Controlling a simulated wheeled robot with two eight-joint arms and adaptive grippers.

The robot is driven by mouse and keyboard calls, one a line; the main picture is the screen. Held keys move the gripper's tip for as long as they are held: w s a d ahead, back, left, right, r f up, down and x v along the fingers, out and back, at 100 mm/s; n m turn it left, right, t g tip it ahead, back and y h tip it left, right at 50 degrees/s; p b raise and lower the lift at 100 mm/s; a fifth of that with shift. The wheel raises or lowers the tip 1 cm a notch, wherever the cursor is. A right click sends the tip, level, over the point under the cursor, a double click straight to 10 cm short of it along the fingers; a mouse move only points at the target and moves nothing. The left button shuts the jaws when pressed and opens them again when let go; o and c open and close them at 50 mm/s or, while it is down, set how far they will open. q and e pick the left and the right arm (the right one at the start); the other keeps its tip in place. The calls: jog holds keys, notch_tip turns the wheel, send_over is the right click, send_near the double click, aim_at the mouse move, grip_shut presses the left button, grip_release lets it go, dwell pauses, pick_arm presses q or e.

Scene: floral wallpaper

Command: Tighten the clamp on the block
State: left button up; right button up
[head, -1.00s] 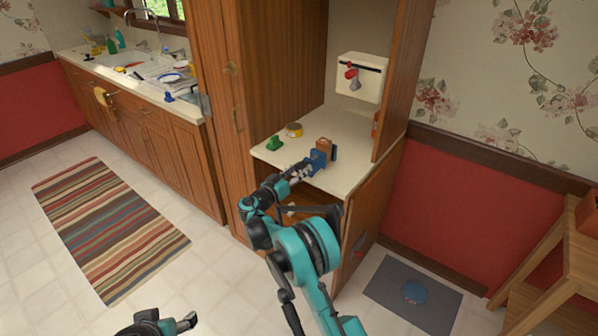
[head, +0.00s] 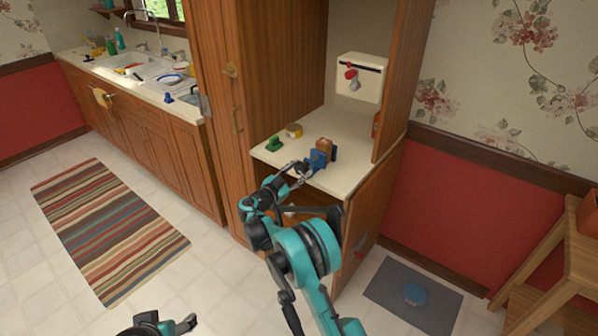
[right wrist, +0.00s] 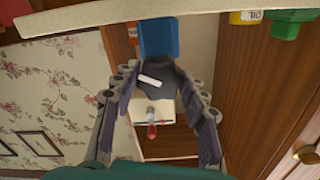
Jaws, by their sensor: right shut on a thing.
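A wooden block (head: 324,145) stands near the front edge of the cabinet counter (head: 343,181). A blue clamp (head: 317,160) sits around it, with blue jaws at its front and back. In the right wrist view the clamp's blue part (right wrist: 158,38) is straight ahead, with a dark knob and a pale bar on the near side. My right gripper (head: 297,171) reaches in from the front, its fingers on either side of the dark knob (right wrist: 170,82), shut on it. My left gripper (head: 178,323) is at the bottom edge, partly cut off and away from the counter.
A green object (head: 274,144) and a yellow tin (head: 293,131) stand left of the clamp. A white wall box (head: 358,78) with a red-handled item hangs behind. Cabinet walls close in both sides. A striped rug (head: 108,225) and a grey mat (head: 412,295) lie on the floor.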

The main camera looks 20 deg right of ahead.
dwell(0.4)
jog(key=o, duration=1.2)
jog(key=shift+c, duration=0.2)
jog(key=v, duration=1.2)
